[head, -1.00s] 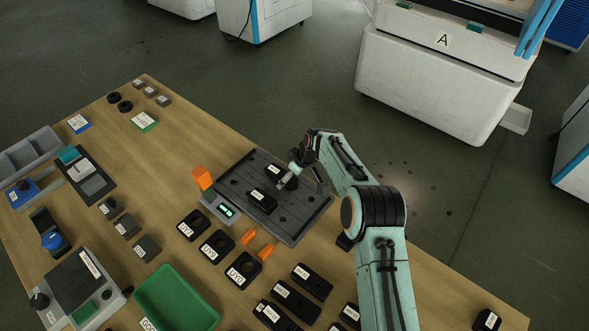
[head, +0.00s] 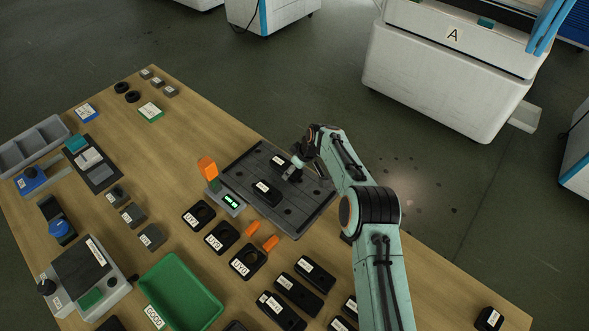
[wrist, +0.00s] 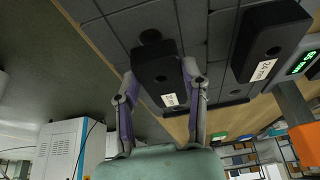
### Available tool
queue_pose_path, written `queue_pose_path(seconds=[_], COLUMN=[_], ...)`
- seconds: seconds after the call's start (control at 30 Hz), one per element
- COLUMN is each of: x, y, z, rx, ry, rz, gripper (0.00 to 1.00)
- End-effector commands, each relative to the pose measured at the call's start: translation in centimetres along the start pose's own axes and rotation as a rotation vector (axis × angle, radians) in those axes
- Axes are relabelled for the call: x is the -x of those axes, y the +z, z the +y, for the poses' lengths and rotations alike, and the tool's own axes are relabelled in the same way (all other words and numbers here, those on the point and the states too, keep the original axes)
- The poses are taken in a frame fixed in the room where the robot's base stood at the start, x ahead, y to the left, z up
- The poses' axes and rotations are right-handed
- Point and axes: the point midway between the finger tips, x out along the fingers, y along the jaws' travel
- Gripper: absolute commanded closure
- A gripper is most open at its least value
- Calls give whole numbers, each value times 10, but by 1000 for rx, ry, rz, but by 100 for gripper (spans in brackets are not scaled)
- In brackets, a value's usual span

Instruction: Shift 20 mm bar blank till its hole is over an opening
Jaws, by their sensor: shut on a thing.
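A black bar blank (wrist: 155,65) with a dark round hole in its top and a white label lies between the fingers of my gripper (wrist: 159,80) in the wrist view. The fingers are shut on its two sides. Its label is too small to read for sure. In the head view this blank (head: 281,160) sits on the dark slotted plate (head: 295,215), with my gripper (head: 296,172) at its right end. A dark round opening (wrist: 150,36) in the plate shows just beyond the blank's far end. What lies under the blank's hole is hidden.
A second black blank (wrist: 268,45), its label seeming to read 24, lies beside the held one. A small unit with a green display (head: 231,202) and an orange block (head: 208,168) stand at the plate's left edge. Several black labelled pieces and a green tray (head: 180,290) lie in front.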

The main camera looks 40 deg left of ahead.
Motion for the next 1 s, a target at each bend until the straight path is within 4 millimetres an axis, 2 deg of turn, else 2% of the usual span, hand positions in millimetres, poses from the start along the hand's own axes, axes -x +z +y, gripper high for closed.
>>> queue_pose_path(seconds=[0.2,0.43,0.47,0.53,0.57,0.87,1.0], x=[-5,-5,-5,-5,-5,-4,8], y=[-8,-8,-8,-8,-8,-8,-9], z=[-2,-2,-2,-2,-2,-1,-1], rx=[1,0,0,0,0,0,1], ry=[-2,-3,-3,-3,-3,-1,0], rz=[-1,-2,-2,-2,-2,-1,0], gripper=[97,97,50,29,26,26,26])
